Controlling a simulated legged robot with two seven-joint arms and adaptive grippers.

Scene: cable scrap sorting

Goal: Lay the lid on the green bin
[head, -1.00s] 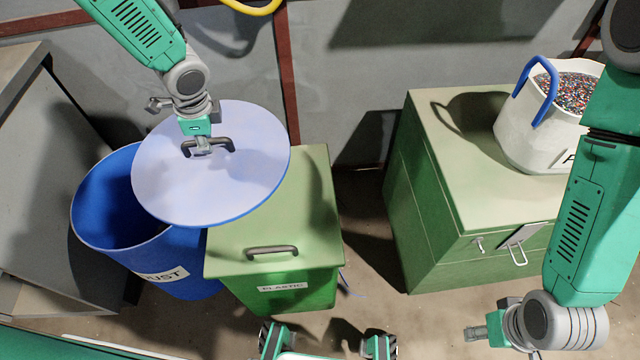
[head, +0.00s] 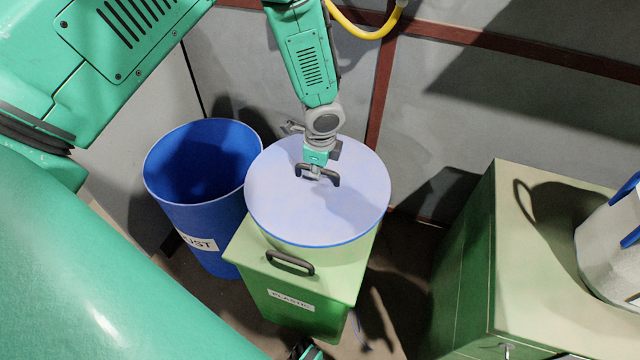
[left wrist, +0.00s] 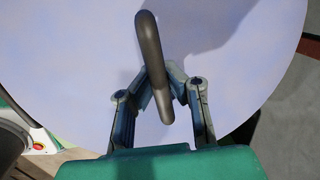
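The lid (head: 275,190) is a round, pale lilac disc with a blue rim and a dark handle. It is over the back part of the green bin (head: 300,310), which is labelled PLASTIC. I cannot tell whether the lid touches the bin's flat top. My left gripper (head: 318,173) is shut on the lid's handle. The left wrist view shows the handle (left wrist: 148,40) between the fingers (left wrist: 160,95), with the lid (left wrist: 80,60) filling most of the picture. The green bin's top has its own dark handle (head: 290,263) near the front.
An open blue bin (head: 215,232) stands to the left, close beside the green bin. A grey wall (head: 440,110) stands behind. Floor shows between bin and cabinet.

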